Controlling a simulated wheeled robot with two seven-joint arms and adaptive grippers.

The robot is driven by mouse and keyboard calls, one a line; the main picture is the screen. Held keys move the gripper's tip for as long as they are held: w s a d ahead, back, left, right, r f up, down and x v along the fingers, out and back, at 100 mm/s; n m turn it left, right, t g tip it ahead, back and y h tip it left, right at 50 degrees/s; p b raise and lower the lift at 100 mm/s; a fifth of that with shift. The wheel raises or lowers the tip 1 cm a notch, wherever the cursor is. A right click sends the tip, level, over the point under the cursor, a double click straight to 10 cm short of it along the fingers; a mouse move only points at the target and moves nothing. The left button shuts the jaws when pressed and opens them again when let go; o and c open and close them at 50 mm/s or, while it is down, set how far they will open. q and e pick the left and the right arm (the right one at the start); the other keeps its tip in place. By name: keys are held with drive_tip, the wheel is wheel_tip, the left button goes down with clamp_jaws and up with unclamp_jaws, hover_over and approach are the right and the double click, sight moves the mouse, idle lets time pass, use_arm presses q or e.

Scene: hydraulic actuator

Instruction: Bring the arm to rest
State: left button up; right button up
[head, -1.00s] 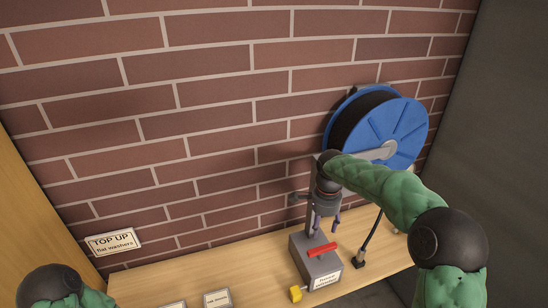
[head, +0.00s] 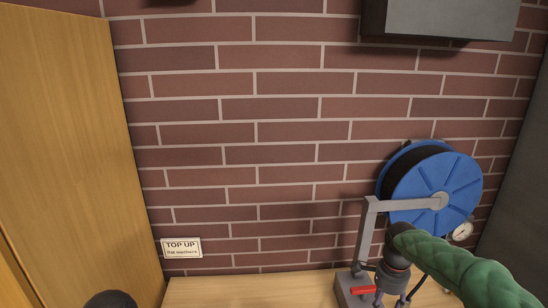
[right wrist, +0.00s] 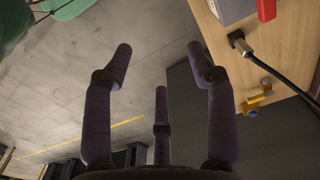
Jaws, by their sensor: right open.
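My right arm (head: 463,266) is green and comes in from the lower right of the head view. Its gripper (head: 388,297) hangs near the grey box (head: 346,284) with the red lever (head: 362,290). In the right wrist view my right gripper (right wrist: 160,72) has its purple fingers spread, with nothing between them. They are over the floor, left of the bench edge. The grey box (right wrist: 232,8) and red lever (right wrist: 266,9) are apart from the fingers there. Of my left arm only a dark rounded part (head: 110,300) shows at the bottom edge; its gripper is out of view.
A blue hose reel (head: 435,188) on a grey bracket (head: 368,225) stands right of centre. A black hose (right wrist: 270,72) with a metal end lies on the bench (right wrist: 285,50), near a yellow part (right wrist: 257,101). A "TOP UP" sign (head: 181,248) is at left. Bare floor (right wrist: 60,75) lies below.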

drive_tip(key=s+a+f+n+y, duration=0.1)
drive_tip(key=s+a+f+n, duration=0.2)
drive_tip(key=f, duration=0.5)
drive_tip(key=s+a+f+n+y, duration=0.1)
drive_tip(key=a+f+n, duration=0.1)
drive_tip(key=a+f, duration=0.5)
drive_tip(key=s+a+f+n+y, duration=0.1)
drive_tip(key=s+a+f+n, duration=0.15)
drive_tip(key=f, duration=0.65)
drive_tip(key=s+a+f+n, duration=0.3)
drive_tip(key=s+a+f, duration=0.1)
drive_tip(key=s, duration=0.5)
drive_tip(key=s+a+f+n+y, duration=0.1)
drive_tip(key=s+a+f+n, duration=0.2)
drive_tip(key=s+f, duration=0.3)
drive_tip(key=s+n, duration=0.1)
drive_tip(key=s, duration=0.1)
drive_tip(key=shift+s+a+f, duration=0.2)
drive_tip(key=shift+s+a, duration=0.15)
drive_tip(key=shift+a, duration=0.05)
